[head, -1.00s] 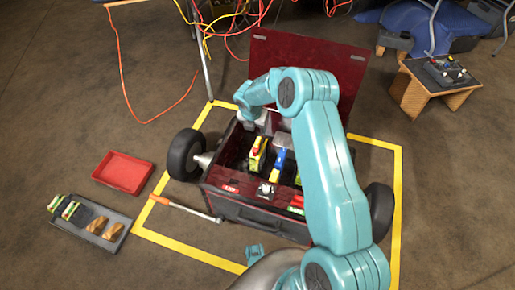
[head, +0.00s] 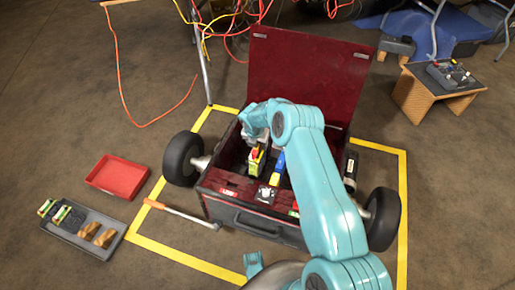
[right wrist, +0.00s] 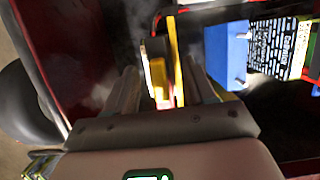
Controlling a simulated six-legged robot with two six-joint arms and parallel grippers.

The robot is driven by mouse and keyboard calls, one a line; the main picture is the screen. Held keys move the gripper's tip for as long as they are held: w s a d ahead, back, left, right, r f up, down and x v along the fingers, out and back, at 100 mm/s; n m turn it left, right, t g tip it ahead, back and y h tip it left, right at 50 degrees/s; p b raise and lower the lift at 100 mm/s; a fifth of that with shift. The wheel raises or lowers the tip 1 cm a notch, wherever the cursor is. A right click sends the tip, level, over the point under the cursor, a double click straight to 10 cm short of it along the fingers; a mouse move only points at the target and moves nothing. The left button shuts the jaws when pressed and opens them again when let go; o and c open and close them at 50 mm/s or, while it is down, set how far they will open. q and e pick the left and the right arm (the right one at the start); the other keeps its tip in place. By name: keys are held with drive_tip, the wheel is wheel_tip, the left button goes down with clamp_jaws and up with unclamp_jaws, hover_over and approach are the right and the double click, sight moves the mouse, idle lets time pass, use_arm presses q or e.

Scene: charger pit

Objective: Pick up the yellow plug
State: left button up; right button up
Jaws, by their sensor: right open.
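The yellow plug (head: 255,160), with a red part on top, stands inside the open dark red box (head: 258,225). My right gripper (head: 254,141) reaches into the box just behind and above the plug. In the right wrist view, a yellow piece (right wrist: 160,78) shows between the two grey fingers of my right gripper (right wrist: 162,88). The fingers are apart, with a gap visible at least on the right side; contact cannot be told. Smoke or haze blurs the fingers. My left gripper is not seen.
A blue block (head: 279,166) stands right of the plug, and shows large in the wrist view (right wrist: 226,55). The raised lid (head: 305,75) stands behind. A red tray (head: 118,177), a grey tray (head: 68,233) and an orange-handled tool (head: 182,213) lie left on the floor.

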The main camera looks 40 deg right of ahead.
clamp_jaws()
drive_tip(key=shift+r, duration=0.1)
wheel_tip(320, 180, up, 20)
drive_tip(key=p, duration=0.6)
drive_tip(key=shift+p, duration=0.35)
drive_tip(key=shift+f, duration=0.2)
drive_tip(key=shift+f+b, duration=3.65)
drive_tip(key=shift+f, duration=2.9)
